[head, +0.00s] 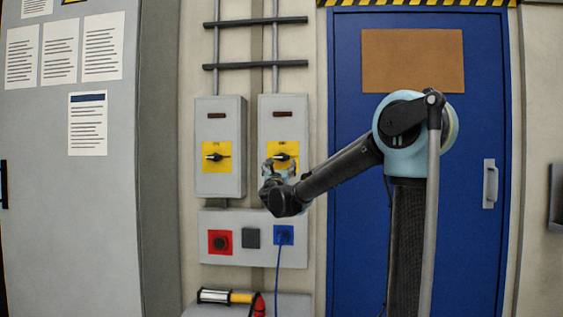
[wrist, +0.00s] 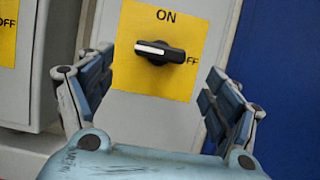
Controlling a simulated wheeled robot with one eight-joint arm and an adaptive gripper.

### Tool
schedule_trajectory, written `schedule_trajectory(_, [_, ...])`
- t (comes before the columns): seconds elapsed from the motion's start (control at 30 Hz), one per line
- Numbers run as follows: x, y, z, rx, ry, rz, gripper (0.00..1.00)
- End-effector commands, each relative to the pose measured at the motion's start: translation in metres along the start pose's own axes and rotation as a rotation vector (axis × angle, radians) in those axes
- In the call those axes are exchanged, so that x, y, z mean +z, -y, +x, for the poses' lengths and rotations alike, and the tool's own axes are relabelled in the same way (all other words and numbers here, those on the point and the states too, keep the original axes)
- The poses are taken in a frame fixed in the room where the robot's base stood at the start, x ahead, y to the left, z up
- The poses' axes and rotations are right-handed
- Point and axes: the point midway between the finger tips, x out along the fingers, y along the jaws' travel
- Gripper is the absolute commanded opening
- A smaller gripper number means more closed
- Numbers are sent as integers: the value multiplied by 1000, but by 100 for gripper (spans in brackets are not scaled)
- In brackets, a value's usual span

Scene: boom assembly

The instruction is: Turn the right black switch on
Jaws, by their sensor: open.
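The right black switch (wrist: 160,51) sits on a yellow plate (wrist: 130,75) marked ON above and OFF at its right. Its knob lies horizontal, with a white mark on its left part and its right end by the OFF lettering. In the head view the right switch (head: 284,156) is on the right grey box, just above my gripper (head: 279,168). My gripper (wrist: 160,68) is open and empty in the wrist view, with one finger on each side of the switch in the picture. I see no contact with the knob.
A left grey box (head: 219,116) with a similar black switch (head: 215,157) stands beside the right box (head: 282,112). Below is a panel (head: 265,256) with red, dark and blue fittings and a blue cable. A blue door (head: 345,125) is at the right.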

Motion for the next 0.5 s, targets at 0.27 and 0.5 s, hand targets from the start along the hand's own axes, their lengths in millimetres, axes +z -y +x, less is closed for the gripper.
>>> schedule_trajectory(0.27, [0,1,50,-1,0,0,82])
schedule_trajectory(0.5, [0,1,81,-1,0,0,82])
